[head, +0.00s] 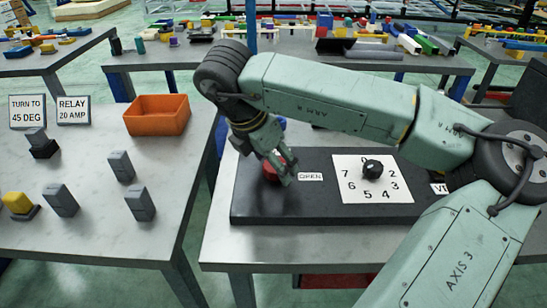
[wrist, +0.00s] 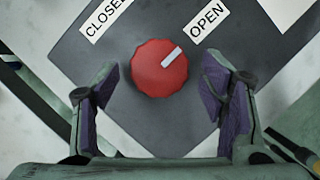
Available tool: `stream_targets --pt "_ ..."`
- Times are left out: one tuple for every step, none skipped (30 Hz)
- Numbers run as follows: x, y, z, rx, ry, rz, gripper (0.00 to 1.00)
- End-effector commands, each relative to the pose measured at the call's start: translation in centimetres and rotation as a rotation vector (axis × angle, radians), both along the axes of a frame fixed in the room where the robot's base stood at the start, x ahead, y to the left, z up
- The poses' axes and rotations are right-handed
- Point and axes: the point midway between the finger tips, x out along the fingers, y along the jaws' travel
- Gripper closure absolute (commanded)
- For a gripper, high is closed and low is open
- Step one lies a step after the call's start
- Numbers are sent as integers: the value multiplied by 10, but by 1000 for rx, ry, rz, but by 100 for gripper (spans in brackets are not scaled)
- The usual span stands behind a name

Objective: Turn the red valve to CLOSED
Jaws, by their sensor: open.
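The red valve (wrist: 154,77) is a round ribbed knob on a dark panel (wrist: 85,45). Its white pointer mark (wrist: 172,57) points toward the OPEN label (wrist: 207,24); the CLOSED label (wrist: 105,18) is to the left in the wrist view. In the head view the valve (head: 270,172) is partly hidden by my gripper (head: 280,165). My gripper in the wrist view (wrist: 157,95) is open, its purple-padded fingers on either side of the knob with gaps. I cannot tell its exact height above the panel.
On the same panel, a black dial (head: 372,169) sits on a white numbered plate (head: 350,192) to the right. A left table (head: 100,235) holds several grey blocks, a yellow block (head: 17,202), an orange bin (head: 157,114) and two signs. My arm spans above the panel.

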Motion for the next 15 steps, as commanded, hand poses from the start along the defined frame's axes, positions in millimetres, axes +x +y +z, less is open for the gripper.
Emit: stream_targets --pt "1 -1 -3 1 1 0 34" --pt "1 -1 -4 1 0 0 34" --pt "2 -1 -5 1 -1 0 34" --pt "2 -2 -6 1 -1 0 34" --pt "2 -2 -7 1 -1 1 34" --pt "2 -2 -7 1 -1 1 34" --pt "2 -2 -7 1 -1 0 34" --pt "2 -2 -7 1 -1 0 34" --pt "2 -2 -7 1 -1 0 34" --pt "2 -2 -7 1 -1 0 34" --pt "2 -2 -7 1 -1 0 34" --pt "2 -2 -7 1 -1 0 36" --pt "2 -2 -7 1 -1 0 38" --pt "2 -2 -7 1 -1 0 40" --pt "2 -2 -7 1 -1 0 43"
